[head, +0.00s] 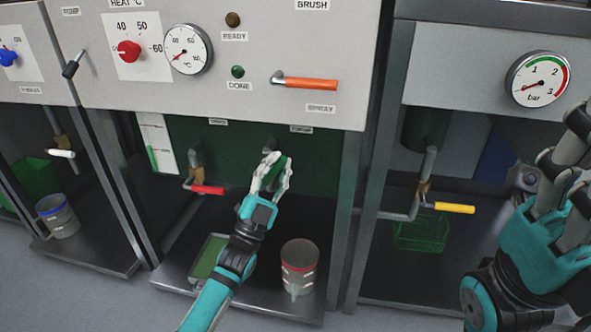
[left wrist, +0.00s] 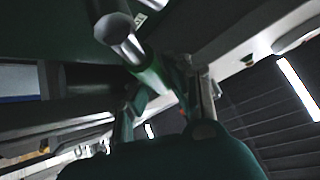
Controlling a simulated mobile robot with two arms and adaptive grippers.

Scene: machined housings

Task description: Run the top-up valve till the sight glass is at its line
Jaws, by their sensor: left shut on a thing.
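My left gripper (head: 272,174) is shut on the green valve handle (head: 277,168) under the label that seems to read top-up. In the left wrist view the green handle (left wrist: 153,77) runs between my fingers, beside a metal pipe end (left wrist: 120,38). The sight glass (head: 157,140) is a pale panel left of the valves. Its green column (head: 151,160) stands in the lower part. Its line is too small to make out surely. My right gripper (head: 568,165) is at the right edge, away from the valves, its fingertips partly cut off.
A red-handled valve (head: 207,189) is close left of my left gripper. An orange lever (head: 308,83) is above. A yellow-handled valve (head: 453,208) and green basket (head: 420,232) are right of the post.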

